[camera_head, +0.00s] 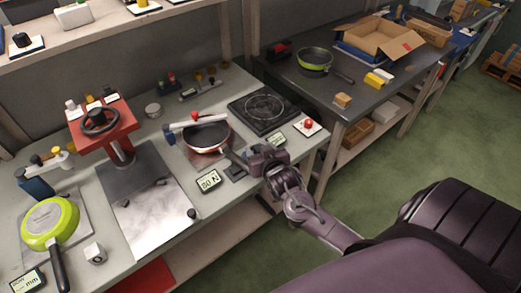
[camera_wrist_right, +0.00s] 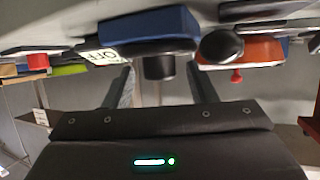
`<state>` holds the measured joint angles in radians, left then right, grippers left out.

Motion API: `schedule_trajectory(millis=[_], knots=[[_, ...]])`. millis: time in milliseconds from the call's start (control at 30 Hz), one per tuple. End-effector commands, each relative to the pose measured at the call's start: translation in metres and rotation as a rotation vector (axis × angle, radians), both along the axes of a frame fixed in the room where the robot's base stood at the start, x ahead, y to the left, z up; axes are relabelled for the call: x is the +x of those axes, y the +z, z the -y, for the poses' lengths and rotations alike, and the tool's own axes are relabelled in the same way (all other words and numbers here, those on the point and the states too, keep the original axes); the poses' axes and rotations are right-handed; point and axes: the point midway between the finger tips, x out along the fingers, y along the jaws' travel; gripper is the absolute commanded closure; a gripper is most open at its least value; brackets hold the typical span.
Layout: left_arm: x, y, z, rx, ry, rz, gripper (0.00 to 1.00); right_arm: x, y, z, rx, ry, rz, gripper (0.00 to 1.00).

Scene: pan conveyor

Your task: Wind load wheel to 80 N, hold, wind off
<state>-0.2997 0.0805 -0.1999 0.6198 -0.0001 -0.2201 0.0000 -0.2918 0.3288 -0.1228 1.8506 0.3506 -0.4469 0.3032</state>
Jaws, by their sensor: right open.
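My right gripper (camera_head: 244,160) is by the handle's end. In the right wrist view its fingers (camera_wrist_right: 161,88) are apart, with a black round knob (camera_wrist_right: 158,68) on a blue block (camera_wrist_right: 150,30) between and beyond them; I cannot tell whether they touch it. A black handwheel (camera_head: 100,121) tops a red press (camera_head: 103,139). My left gripper is not in view.
A black hotplate (camera_head: 263,108) and red button (camera_head: 308,124) stand right of the pan. A green pan (camera_head: 50,222) lies at far left. A wrist-view display (camera_wrist_right: 103,56) reads OFF. A second table (camera_head: 375,118) holds a pan and open carton. The steel plate (camera_head: 150,210) is largely clear.

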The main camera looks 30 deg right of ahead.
Motion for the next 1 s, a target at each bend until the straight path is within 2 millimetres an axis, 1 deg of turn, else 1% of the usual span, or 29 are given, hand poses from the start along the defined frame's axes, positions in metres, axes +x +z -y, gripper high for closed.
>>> schedule_trajectory(millis=[167, 433, 600, 733, 1000], knots=[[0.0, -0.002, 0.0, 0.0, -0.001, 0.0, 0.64, -0.009, 0.003, -0.003, 0.001, 0.001, 0.0, 0.48], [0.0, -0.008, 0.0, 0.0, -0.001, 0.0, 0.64, -0.05, 0.019, -0.013, 0.001, 0.001, -0.003, 0.48], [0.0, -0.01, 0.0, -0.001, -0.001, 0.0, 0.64, -0.066, 0.027, -0.018, 0.0, 0.0, -0.001, 0.48], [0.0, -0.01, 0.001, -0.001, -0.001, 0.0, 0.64, -0.07, 0.029, -0.019, 0.0, 0.0, -0.001, 0.48], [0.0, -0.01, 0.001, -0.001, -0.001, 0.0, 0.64, -0.07, 0.03, -0.019, 0.0, 0.0, 0.0, 0.48]])
